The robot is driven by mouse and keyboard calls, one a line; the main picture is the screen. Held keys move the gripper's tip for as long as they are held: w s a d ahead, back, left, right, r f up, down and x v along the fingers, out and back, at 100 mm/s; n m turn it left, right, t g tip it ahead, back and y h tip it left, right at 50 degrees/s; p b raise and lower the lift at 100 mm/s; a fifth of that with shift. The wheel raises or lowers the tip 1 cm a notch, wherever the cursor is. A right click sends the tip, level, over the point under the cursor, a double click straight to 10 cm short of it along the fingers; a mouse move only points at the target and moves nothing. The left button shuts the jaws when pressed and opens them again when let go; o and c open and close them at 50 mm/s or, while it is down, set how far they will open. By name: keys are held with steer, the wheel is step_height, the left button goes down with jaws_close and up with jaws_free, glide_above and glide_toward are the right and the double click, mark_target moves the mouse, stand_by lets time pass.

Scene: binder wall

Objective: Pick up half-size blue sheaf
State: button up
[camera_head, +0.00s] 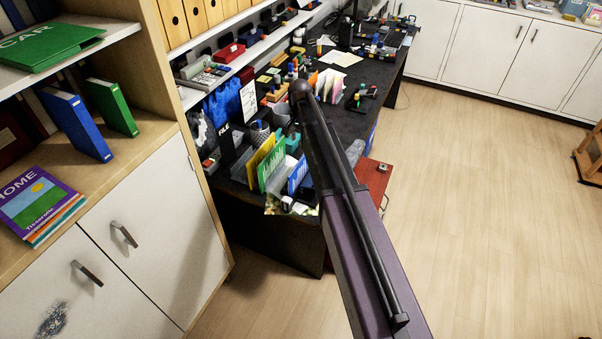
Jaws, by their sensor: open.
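My gripper does not show in the camera_head view; only my dark arm crosses the middle. Two blue things could match the half-size blue sheaf, and I cannot tell which it is. One is a blue binder (78,125) standing upright on the left cabinet's shelf, next to a green binder (113,107). The other is a small blue sheaf (298,174) standing at the near end of the black desk, beside green and yellow ones (262,160). My arm passes close to its right in the picture and may hide part of it.
A green CAR binder (45,46) lies on the upper shelf. Books (42,207) lie stacked on the shelf below. The black desk (290,232) is cluttered with stationery. A red cabinet (374,178) stands beside it. The wooden floor (480,200) at right is clear.

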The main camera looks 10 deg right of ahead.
steer(key=b, duration=0.9)
glide_above(301, 167)
steer(key=w, duration=0.1)
step_height(301, 167, down, 8)
steer(key=shift+w+f, duration=0.1)
steer(key=shift+f, duration=0.15)
steer(key=shift+f, duration=0.2)
steer(key=shift+d+f+b, duration=0.1)
steer(key=shift+f+b, duration=2.3)
steer(key=shift+f, duration=0.05)
steer(key=shift+f, duration=0.25)
jaws_close()
